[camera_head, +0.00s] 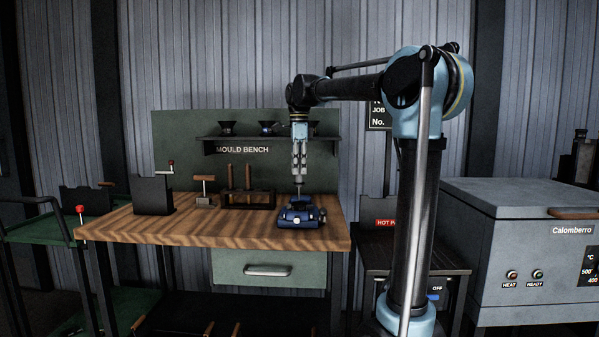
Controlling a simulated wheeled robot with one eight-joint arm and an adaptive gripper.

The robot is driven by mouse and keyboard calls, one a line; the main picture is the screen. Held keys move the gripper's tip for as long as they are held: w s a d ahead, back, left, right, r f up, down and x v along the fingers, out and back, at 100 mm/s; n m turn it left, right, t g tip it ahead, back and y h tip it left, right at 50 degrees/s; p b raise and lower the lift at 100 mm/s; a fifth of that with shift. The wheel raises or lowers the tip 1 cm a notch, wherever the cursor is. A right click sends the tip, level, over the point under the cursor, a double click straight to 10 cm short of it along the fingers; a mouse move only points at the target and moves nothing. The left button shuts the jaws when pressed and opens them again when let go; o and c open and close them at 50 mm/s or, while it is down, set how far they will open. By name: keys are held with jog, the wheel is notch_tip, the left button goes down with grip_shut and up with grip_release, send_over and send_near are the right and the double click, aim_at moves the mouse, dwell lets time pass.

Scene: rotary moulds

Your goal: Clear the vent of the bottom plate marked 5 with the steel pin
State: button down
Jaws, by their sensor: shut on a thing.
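My gripper (299,174) points straight down over the right part of the wooden bench (120,226). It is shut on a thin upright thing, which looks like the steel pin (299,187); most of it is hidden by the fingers. Directly below stands a blue fixture (300,217) with metal fittings, near the bench's front right. The pin's lower end is at or just above the fixture's top; I cannot tell whether they touch. No plate marked 5 and no vent can be made out at this size.
A shelf (225,139) with dark funnel-like items hangs at the back. A green cart (35,232) is left; a grey oven (530,235) is right.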

jog(key=shift+r, duration=3)
